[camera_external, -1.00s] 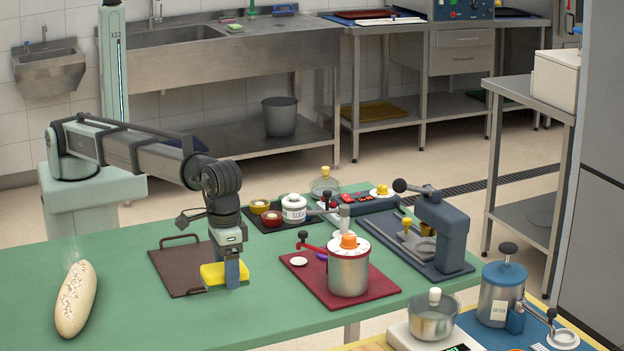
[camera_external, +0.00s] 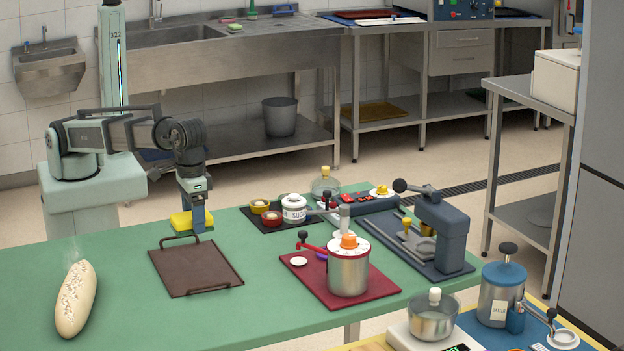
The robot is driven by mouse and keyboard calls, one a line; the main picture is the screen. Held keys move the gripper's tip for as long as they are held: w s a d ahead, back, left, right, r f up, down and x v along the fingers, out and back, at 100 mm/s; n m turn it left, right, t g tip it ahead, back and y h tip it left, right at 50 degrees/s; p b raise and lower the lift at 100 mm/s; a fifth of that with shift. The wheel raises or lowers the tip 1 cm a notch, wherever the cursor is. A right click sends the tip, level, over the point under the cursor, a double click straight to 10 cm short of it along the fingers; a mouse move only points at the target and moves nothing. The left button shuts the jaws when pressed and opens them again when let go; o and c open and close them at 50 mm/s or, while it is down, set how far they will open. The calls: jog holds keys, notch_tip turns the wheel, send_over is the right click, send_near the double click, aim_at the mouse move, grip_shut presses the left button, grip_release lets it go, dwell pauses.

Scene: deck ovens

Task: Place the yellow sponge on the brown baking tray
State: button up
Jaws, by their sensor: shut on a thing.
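The yellow sponge (camera_external: 180,222) is held in my gripper (camera_external: 197,226), which is shut on it. A blue finger shows in front of the sponge; the other finger is hidden. The brown baking tray (camera_external: 194,271) lies flat and empty on the green table, with a handle at its back and front edges. In the picture my gripper and the sponge are at the tray's back edge, near the back handle. The sponge appears raised and apart from the tray, though its exact height is hard to tell.
A bread loaf (camera_external: 75,299) lies left of the tray. A red board (camera_external: 306,280) with a metal pot (camera_external: 348,272) stands to the right. A black tray (camera_external: 262,225) with small pots and a sugar jar (camera_external: 294,209) is behind. Green table (camera_external: 130,325) in front is clear.

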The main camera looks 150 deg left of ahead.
aim_at(196, 266)
jog(key=shift+s+d+f, duration=0.15)
jog(key=shift+s+f, duration=0.1)
jog(key=shift+s, duration=0.25)
jog(key=shift+s+f, duration=0.1)
jog(key=shift+f, duration=4.75)
jog(key=shift+f, duration=0.15)
jog(key=o, duration=1)
notch_tip(196, 266, up, 12)
jog(key=shift+r, duration=0.15)
